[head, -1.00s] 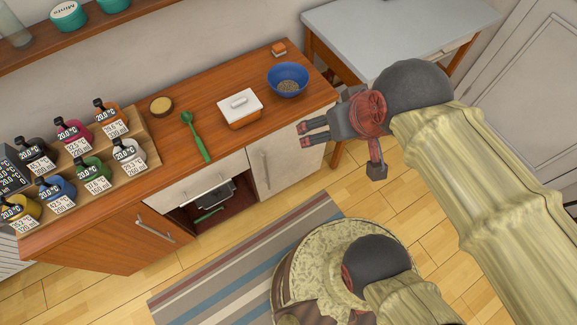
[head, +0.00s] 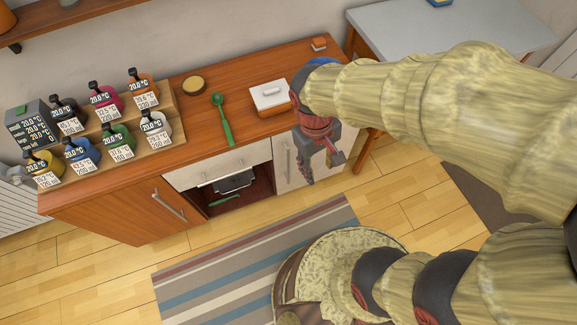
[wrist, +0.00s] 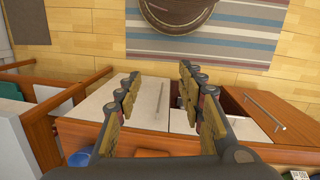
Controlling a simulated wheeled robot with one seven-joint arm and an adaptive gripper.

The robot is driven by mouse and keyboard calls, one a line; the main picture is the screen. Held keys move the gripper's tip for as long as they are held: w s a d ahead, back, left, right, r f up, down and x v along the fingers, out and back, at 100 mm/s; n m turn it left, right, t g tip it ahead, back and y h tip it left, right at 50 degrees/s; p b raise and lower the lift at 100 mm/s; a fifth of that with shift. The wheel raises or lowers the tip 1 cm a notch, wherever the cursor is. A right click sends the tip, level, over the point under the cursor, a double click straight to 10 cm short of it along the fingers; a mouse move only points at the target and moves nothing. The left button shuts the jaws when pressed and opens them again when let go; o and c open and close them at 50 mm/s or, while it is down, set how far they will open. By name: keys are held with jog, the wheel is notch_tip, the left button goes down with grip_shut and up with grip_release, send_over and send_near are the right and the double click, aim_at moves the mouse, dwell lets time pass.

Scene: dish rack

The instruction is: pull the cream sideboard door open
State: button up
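The cream sideboard door (head: 292,172) is at the right end of the wooden sideboard (head: 110,218) and looks shut. Its long upright metal handle (head: 287,160) is near its left edge. In the wrist view, the door (wrist: 108,98) and its handle (wrist: 159,101) show between my spread fingers. My gripper (head: 318,172) hangs in front of the door and covers part of it in the head view. In the wrist view, my gripper (wrist: 159,72) is open and empty, with its fingers on either side of the handle's line. I cannot tell whether they touch the door.
An open dark compartment (head: 245,200) is left of the door, beneath a cream drawer front (head: 215,166). A wooden door (head: 135,212) is further left. A striped rug (head: 220,255) lies in front. A white butter dish (head: 270,97) and green spoon (head: 222,120) are on top.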

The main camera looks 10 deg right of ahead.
aim_at(288, 166)
notch_tip(288, 166, down, 10)
jog(key=n+h, duration=0.1)
jog(key=n+g+h, duration=0.1)
jog(key=n+g+h+b, duration=0.1)
jog(key=shift+s+d+f+n+h, duration=0.1)
jog(key=shift+s+f+n+h, duration=0.05)
jog(key=shift+f+n+h, duration=0.15)
jog(key=shift+c, duration=1.2)
jog(key=w+d+f+n+t+h+b, duration=0.25)
jog(key=f+n+t+h, duration=0.4)
jog(key=f, duration=0.75)
jog(key=w+d+f+n+t+h+b, duration=0.1)
jog(key=w+d+f+n+t+h, duration=0.25)
jog(key=f+n, duration=0.85)
jog(key=w+a+f+n+t+y, duration=0.4)
jog(key=f+t, duration=0.2)
jog(key=f, duration=0.4)
jog(key=w+a+r+n+t+y, duration=0.15)
jog(key=w+a+t+y, duration=0.35)
jog(key=a, duration=0.5)
jog(key=shift+g, duration=0.6)
jog(key=shift+f+b+x, duration=0.2)
jog(key=shift+b+x, duration=0.45)
jog(key=shift+x, duration=3.75)
jog(key=shift+c, duration=0.3)
grip_shut()
